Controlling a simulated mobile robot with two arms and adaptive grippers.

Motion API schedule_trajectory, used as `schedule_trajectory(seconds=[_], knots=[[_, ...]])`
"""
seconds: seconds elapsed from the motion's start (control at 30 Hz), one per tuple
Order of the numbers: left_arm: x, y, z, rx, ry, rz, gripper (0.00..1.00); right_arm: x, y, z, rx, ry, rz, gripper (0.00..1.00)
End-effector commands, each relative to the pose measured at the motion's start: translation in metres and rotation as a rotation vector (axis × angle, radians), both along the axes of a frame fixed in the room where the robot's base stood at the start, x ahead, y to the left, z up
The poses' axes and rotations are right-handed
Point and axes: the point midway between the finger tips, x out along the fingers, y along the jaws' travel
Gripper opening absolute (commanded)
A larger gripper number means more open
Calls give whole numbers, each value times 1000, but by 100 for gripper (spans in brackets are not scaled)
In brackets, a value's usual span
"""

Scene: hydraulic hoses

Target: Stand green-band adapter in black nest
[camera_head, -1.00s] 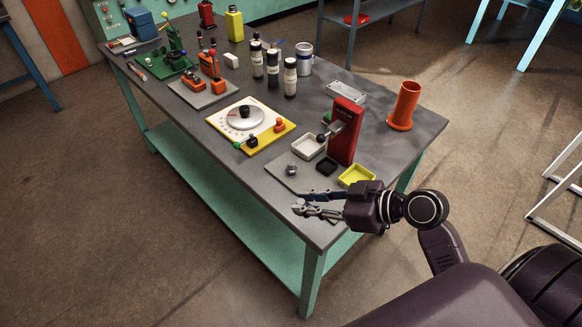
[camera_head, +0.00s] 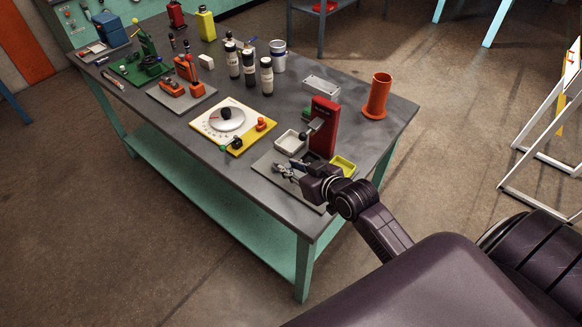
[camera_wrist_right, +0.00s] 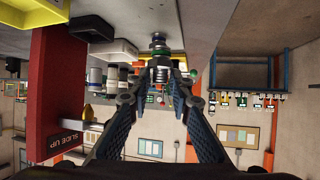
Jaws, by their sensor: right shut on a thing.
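A grey metal adapter (camera_wrist_right: 158,70) is between the fingertips of my right gripper (camera_wrist_right: 160,80) in the right wrist view. The gripper is shut on it. In the head view the right gripper (camera_head: 283,170) is low over the plate. My left gripper is not in view.
A red press (camera_head: 323,128) stands behind the gripper. A white tray (camera_head: 291,141) and a yellow tray (camera_head: 343,164) are close by. An orange tube (camera_head: 378,97) stands at the right. A yellow dial board (camera_head: 232,124) lies to the left.

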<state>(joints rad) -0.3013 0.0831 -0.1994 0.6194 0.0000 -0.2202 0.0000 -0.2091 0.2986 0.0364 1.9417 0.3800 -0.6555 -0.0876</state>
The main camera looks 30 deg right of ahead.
Motion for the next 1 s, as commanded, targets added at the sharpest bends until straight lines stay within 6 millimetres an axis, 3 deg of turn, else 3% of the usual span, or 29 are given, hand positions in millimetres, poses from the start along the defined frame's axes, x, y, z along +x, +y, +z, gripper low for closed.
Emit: schedule_trajectory(seconds=[0.2,1.0], knots=[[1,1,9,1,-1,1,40,-1,-1,4,-4,-4,2,0],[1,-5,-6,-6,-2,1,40,18,-45,-4,-4,-5,4,0]])
